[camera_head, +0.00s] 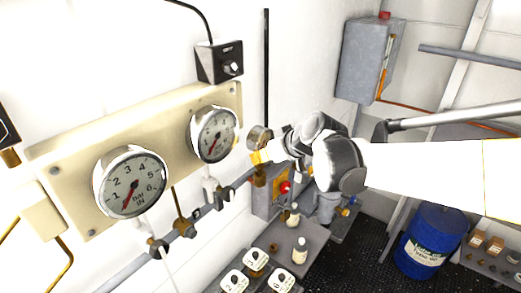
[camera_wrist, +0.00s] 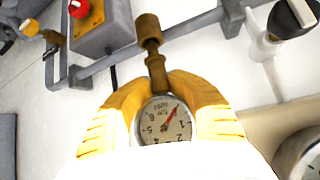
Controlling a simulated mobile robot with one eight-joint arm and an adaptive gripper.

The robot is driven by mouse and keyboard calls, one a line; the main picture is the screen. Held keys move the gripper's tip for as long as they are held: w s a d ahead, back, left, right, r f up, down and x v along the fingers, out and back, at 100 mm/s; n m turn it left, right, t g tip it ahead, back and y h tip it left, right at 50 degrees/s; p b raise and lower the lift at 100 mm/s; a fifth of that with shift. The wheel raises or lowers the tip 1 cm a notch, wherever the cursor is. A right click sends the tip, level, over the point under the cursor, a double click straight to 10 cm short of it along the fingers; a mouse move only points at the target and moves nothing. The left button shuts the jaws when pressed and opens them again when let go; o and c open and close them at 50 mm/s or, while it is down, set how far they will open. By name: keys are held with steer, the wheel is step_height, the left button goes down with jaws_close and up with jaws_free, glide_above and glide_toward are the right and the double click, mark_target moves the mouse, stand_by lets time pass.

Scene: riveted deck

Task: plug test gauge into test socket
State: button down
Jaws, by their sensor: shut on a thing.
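My gripper (camera_wrist: 161,88) is shut on the test gauge (camera_wrist: 163,122), its yellow fingers on either side of the small round dial. The gauge's brass stem (camera_wrist: 157,72) points up in the wrist view, toward a brass fitting on the pipe that looks like the test socket (camera_wrist: 148,28). Stem end and socket appear very close and nearly in line; I cannot tell whether they touch. In the head view the gauge (camera_head: 258,137) sits at my gripper (camera_head: 263,156), right of the panel gauges, with the brass socket (camera_head: 260,178) just below.
A cream panel (camera_head: 75,150) carries two large gauges on the left wall. A grey box with a red button (camera_wrist: 100,25) is beside the socket. A valve with a black handle (camera_wrist: 290,18) is at the wrist view's upper right. Bottles (camera_head: 300,250) stand on a shelf below.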

steer(key=shift+f+b, duration=0.95)
steer(key=shift+f, duration=0.25)
steer(key=c, duration=1.1)
jaws_free()
steer(key=shift+o, duration=0.2)
steer(key=shift+s+d+r, duration=0.1)
steer(key=v, duration=1.1)
steer(key=shift+s+d+r, duration=0.2)
steer(key=shift+d+r, duration=0.05)
